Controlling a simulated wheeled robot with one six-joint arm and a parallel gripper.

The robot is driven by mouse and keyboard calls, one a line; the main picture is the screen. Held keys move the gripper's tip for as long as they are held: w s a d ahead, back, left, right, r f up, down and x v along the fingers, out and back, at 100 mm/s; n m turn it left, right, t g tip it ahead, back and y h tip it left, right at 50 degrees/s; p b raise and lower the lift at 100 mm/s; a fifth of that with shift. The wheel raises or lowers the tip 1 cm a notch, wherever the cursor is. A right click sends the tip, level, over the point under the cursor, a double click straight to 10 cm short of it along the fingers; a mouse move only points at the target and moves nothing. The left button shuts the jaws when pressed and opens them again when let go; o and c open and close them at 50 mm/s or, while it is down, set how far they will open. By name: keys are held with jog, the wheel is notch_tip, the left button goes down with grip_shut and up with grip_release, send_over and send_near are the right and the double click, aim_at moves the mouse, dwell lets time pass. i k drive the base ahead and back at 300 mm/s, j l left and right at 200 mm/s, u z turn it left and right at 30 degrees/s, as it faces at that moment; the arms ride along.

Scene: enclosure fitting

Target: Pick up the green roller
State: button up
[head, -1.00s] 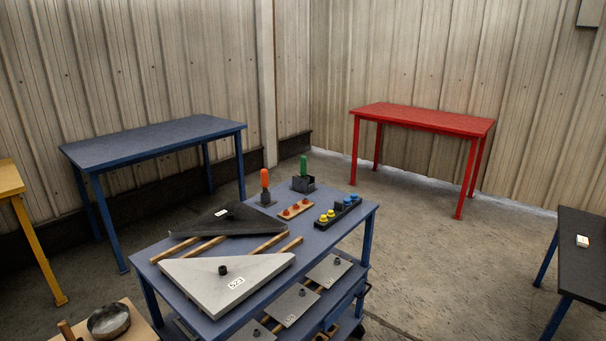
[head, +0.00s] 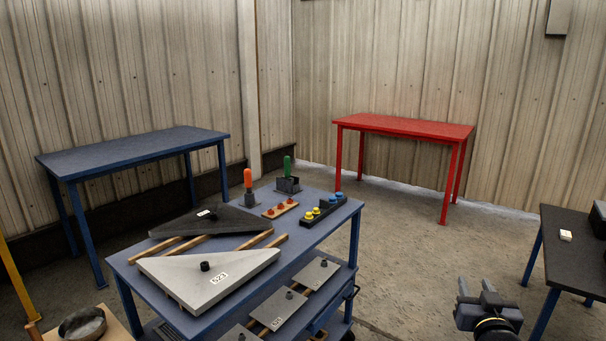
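The green roller (head: 287,165) stands upright in a dark holder (head: 288,185) at the back of the blue cart top. My gripper (head: 476,287) is at the lower right, over the floor, well apart from the cart and the roller. Its two fingers point up and stand apart with nothing between them.
An orange-handled tool (head: 248,180) stands left of the green roller. A wooden strip with orange knobs (head: 280,209) and a black block with yellow and blue knobs (head: 323,208) lie in front. Triangular plates (head: 208,277) cover the cart's near part. A red table (head: 405,126) stands behind.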

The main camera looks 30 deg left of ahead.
aim_at(287, 160)
jog(key=i+j+u, duration=0.15)
jog(key=i+u, duration=0.2)
jog(key=i, duration=0.35)
jog(key=i+z, duration=0.45)
jog(key=i, duration=0.5)
jog(key=i+u, duration=0.25)
jog(key=u, duration=0.15)
jog(key=i+u, duration=0.2)
jog(key=u, duration=0.2)
jog(key=i+j+u, duration=0.1)
jog(key=u, duration=0.4)
jog(key=i+u, duration=0.2)
jog(key=u, duration=0.25)
jog(key=i+u, duration=0.15)
jog(key=u, duration=0.35)
jog(key=i+z, duration=0.25)
jog(key=z, duration=0.25)
jog(key=i+j, duration=0.05)
